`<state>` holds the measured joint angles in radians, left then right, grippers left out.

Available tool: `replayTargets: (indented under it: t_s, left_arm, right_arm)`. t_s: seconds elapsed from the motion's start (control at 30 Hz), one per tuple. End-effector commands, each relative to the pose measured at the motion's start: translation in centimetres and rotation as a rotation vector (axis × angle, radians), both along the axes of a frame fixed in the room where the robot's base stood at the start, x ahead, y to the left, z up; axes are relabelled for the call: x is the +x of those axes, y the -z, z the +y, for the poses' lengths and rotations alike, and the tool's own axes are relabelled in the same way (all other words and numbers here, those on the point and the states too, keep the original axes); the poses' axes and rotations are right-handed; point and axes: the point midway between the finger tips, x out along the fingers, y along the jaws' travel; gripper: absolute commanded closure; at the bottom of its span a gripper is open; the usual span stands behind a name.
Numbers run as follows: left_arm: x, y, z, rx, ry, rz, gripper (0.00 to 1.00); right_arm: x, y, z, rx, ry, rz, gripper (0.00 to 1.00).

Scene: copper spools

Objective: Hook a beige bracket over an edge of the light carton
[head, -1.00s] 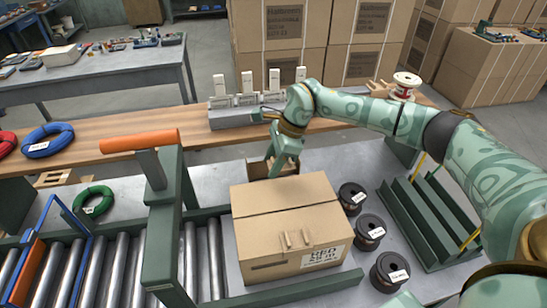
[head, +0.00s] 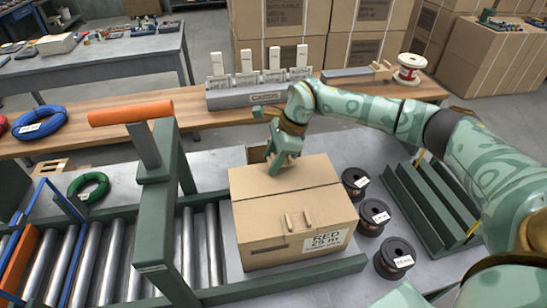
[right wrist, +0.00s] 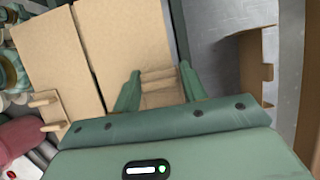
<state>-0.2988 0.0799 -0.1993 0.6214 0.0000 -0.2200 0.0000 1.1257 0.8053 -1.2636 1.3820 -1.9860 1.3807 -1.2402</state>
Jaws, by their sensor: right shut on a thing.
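The light carton (head: 262,213) stands closed on the grey table in the head view, its lid seam running across the top. One beige bracket (head: 298,221) shows as two pegs on its near side; it also shows at the left in the right wrist view (right wrist: 46,113). My right gripper (head: 279,163) is at the carton's far edge. In the right wrist view my right gripper (right wrist: 158,88) is shut on another beige bracket (right wrist: 158,76), over the carton's edge. The fingers hide this bracket in the head view, and I cannot tell whether it touches the carton. My left gripper is not in view.
An open brown box (head: 257,154) sits just behind the carton. Several dark spools (head: 374,216) stand to its right, beside a green slotted rack (head: 432,205). A green post with an orange handle (head: 131,112) and rollers (head: 120,252) are at the left.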

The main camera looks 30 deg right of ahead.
Motion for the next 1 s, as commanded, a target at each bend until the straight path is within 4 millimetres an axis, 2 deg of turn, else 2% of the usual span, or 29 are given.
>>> replayTargets:
  t_s: [0.03, 0.17, 0.2, 0.27, 0.3, 0.8, 0.87, 1.0]
  left_arm:
    - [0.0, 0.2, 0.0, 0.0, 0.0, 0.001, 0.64]
    - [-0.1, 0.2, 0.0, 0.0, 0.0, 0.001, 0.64]
    - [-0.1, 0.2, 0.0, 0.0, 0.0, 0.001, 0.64]
    - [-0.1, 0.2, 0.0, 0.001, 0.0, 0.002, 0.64]
    - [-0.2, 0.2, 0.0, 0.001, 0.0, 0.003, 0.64]
    - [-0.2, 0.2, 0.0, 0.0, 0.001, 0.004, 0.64]
    - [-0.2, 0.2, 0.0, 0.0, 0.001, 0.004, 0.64]
    - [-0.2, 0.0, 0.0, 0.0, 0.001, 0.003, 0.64]
  right_arm:
    - [-0.7, 1.5, 0.0, -0.011, -0.005, 0.025, 0.86]
    - [-0.7, 1.5, 0.0, -0.012, -0.006, 0.025, 0.86]
    - [-0.7, 1.6, 0.0, -0.012, -0.006, 0.025, 0.52]
    - [-0.7, 1.6, 0.1, -0.012, -0.006, 0.026, 0.35]
    - [-0.8, 1.6, 0.1, -0.011, -0.006, 0.027, 0.32]
    - [-0.9, 1.4, 0.2, -0.007, -0.01, 0.031, 0.32]
    - [-0.9, 1.0, 0.1, -0.008, -0.009, 0.03, 0.32]
    - [-1.1, -1.2, -0.9, -0.008, -0.006, 0.025, 0.32]
